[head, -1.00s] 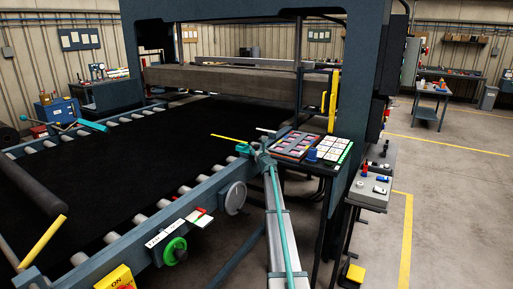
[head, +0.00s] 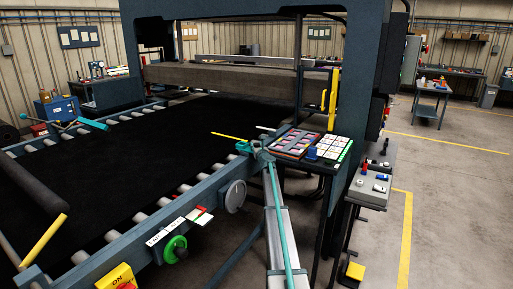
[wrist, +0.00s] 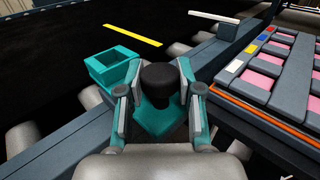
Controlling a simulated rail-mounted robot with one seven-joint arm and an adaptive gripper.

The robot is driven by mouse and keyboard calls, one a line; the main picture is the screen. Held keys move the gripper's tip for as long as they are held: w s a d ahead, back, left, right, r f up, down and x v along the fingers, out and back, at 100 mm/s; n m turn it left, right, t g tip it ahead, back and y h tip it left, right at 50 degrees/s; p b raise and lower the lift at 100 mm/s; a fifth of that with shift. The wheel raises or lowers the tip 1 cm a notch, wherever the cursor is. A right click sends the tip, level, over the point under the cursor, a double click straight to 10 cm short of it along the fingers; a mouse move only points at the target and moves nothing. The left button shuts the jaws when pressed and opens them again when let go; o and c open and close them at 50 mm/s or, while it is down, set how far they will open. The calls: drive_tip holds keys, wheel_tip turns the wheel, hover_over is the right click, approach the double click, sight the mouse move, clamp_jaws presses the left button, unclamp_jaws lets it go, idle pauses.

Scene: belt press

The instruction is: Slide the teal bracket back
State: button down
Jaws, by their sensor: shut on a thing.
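The teal bracket (wrist: 113,70) has a hollow square frame on its left side and a black knob (wrist: 158,82) on its right part. It sits on the blue-grey side rail of the belt press, and in the head view its teal frame (head: 243,147) shows at the inner edge of that rail. My gripper (wrist: 160,92) has its fingers on either side of the knob and is shut on it. The fingers hide part of the bracket's base. In the head view my gripper (head: 263,156) is small and the contact is hard to make out.
A tray of pink and grey blocks (wrist: 268,85) stands close to the right of my gripper. A yellow strip (wrist: 132,36) lies on the black belt (head: 130,150). A green knob (head: 175,248) and a grey handwheel (head: 232,196) are on the rail's outer side.

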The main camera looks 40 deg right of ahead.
drive_tip(key=s+d, duration=0.2)
drive_tip(key=s, duration=0.4)
drive_tip(key=shift+d+b, duration=0.2)
drive_tip(key=shift+b, duration=0.15)
drive_tip(key=shift+f, duration=0.1)
drive_tip(key=c, duration=0.7)
unclamp_jaws()
drive_tip(key=shift+s+d, duration=0.1)
